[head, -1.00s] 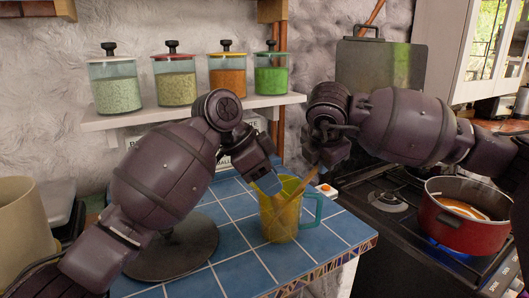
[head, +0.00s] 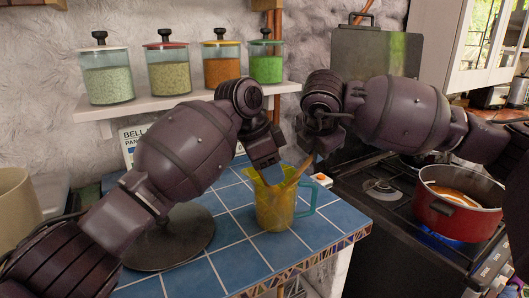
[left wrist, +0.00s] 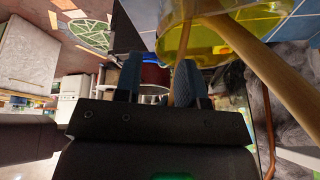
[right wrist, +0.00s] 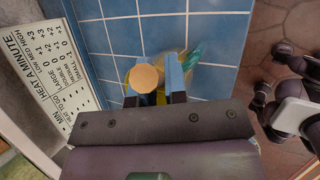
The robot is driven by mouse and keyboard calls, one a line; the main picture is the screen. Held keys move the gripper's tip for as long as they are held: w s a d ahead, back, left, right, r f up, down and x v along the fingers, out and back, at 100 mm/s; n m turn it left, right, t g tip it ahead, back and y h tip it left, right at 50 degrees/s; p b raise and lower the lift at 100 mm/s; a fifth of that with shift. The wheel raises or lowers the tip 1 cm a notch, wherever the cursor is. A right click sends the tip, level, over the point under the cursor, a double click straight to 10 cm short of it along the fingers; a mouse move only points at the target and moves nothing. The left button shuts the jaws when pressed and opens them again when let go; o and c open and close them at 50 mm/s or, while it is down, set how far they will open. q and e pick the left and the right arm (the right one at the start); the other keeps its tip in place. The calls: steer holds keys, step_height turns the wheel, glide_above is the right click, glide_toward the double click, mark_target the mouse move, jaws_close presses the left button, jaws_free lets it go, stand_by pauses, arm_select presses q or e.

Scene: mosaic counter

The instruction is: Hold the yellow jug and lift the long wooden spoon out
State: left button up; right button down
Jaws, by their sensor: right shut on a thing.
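The yellow see-through jug (head: 274,211) with a teal handle (head: 309,198) stands upright on the blue tiled counter. The long wooden spoon (head: 297,174) leans out of it to the upper right; its shaft (left wrist: 268,75) is large in the left wrist view. My right gripper (head: 318,147) is shut on the spoon's upper end, whose round tip (right wrist: 144,78) shows between the fingers. My left gripper (head: 268,172) is at the jug's left rim. In the left wrist view its fingers (left wrist: 158,80) are apart, with the jug (left wrist: 215,35) beside them; contact cannot be told.
A shelf (head: 180,105) with several lidded jars runs along the wall behind. The stove with a red pot (head: 458,218) stands to the right. A small white box with an orange top (head: 320,180) lies behind the jug. Tiles in front of the jug are clear.

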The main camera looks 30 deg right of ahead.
mark_target(279, 199)
arm_select(q)
steer(key=shift+x, duration=2.55)
jaws_close()
steer(key=shift+s, duration=0.1)
jaws_free()
jaws_close()
